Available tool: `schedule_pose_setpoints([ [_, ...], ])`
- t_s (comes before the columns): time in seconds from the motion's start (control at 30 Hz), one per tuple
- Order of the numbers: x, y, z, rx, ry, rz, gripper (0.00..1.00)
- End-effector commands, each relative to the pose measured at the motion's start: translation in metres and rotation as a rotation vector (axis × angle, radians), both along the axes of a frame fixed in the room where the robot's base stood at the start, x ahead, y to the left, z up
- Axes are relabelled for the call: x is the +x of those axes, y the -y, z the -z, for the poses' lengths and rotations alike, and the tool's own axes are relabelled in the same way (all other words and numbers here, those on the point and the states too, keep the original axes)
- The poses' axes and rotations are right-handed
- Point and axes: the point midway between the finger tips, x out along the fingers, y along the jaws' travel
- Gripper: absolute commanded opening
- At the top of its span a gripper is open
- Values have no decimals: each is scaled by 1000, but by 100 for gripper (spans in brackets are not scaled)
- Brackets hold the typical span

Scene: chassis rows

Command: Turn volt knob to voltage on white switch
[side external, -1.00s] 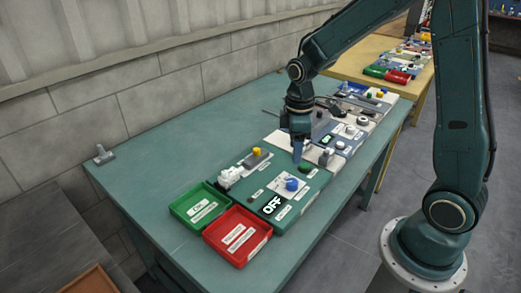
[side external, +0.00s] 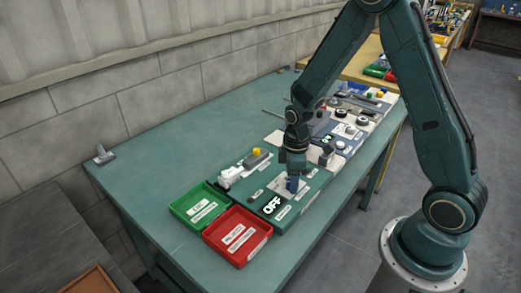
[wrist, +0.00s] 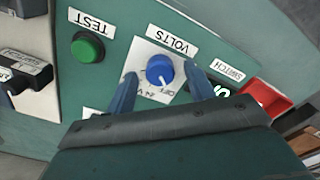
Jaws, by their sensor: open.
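The volt knob (wrist: 159,68) is a blue round knob with a white pointer line, on a white plate under a VOLTS label (wrist: 171,39). Its pointer is toward the printed OFF mark in the wrist view. My gripper (wrist: 160,75) is open, with one blue finger on each side of the knob and a visible gap to it. In the side view my gripper (side external: 292,182) is low over the green panel (side external: 311,194) and mostly hides the knob. A black display (side external: 272,205) there reads OFF. I cannot identify a white switch for certain; a SWITCH label (wrist: 228,70) shows in the wrist view.
A green button (wrist: 87,47) under a TEST label is beside the knob. A green tray (side external: 190,217) and a red tray (side external: 250,256) stand at the panel's near end. More panels with parts continue behind my gripper. The table's left side is mostly clear.

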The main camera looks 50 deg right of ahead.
Motion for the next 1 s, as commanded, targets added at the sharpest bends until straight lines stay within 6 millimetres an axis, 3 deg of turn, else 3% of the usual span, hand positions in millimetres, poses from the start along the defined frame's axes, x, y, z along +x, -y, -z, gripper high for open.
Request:
schedule_pose_setpoints([
  [0.3,0,0,2,0,0,0,54],
  [0.53,0,0,1,0,0,0,10],
  [0.57,0,0,1,0,0,0,9],
  [1.0,0,0,1,0,0,67,9],
])
